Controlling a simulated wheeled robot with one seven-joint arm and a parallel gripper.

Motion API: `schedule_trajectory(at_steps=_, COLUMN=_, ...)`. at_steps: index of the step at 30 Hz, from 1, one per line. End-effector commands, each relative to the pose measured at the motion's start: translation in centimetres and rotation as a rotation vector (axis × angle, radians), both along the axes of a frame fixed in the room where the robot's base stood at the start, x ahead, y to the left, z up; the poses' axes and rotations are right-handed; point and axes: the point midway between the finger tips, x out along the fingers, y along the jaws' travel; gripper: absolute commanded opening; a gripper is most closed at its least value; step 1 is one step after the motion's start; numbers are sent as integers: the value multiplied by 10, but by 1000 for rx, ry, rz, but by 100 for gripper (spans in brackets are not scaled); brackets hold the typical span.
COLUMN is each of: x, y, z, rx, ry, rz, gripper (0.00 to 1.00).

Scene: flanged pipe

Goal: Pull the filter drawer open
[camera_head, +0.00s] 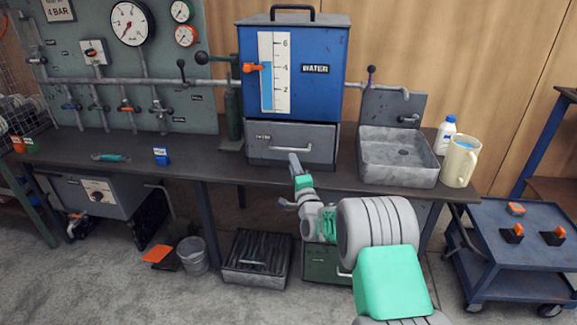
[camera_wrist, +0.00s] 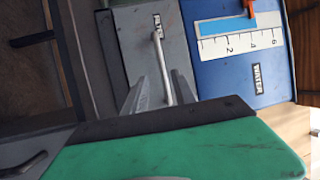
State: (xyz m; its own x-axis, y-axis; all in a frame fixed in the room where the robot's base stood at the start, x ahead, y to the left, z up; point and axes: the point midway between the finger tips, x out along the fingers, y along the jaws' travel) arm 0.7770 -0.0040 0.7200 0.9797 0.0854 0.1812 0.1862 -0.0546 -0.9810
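The filter drawer (camera_head: 318,142) is a grey, worn front below the blue water tank (camera_head: 325,95), and it looks shut. Its pale bar handle (camera_head: 283,149) runs across the front. In the wrist view the picture is turned, and the drawer (camera_wrist: 135,50) shows with its handle (camera_wrist: 157,55) upright. My gripper (camera_head: 288,180) is open and empty, just in front of the drawer, with one finger above the other. In the wrist view the handle appears between the fingers of my gripper (camera_wrist: 161,82). I cannot tell whether they touch it.
A grey sink (camera_head: 400,172) stands right of the drawer, with a cream jug (camera_head: 459,165) and a white bottle beside it. A blue block (camera_head: 161,156) and a teal tool lie on the bench (camera_head: 215,168) at left. A blue cart (camera_head: 515,240) stands at lower right.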

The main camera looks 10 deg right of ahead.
Motion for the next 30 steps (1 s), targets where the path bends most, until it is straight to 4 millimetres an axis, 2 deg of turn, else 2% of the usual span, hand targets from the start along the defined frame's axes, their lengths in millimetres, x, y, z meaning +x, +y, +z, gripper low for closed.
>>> schedule_trajectory(at_steps=9, x=56, y=4, z=12, rx=-5, ry=-1, rz=-2, gripper=32)
schedule_trajectory(at_steps=12, x=67, y=5, z=15, rx=-4, ry=0, rz=-2, gripper=32)
schedule_trajectory(at_steps=20, x=71, y=5, z=17, rx=-5, ry=0, rz=-3, gripper=32)
schedule_trajectory(at_steps=30, x=70, y=5, z=17, rx=-5, ry=0, rz=-3, gripper=6)
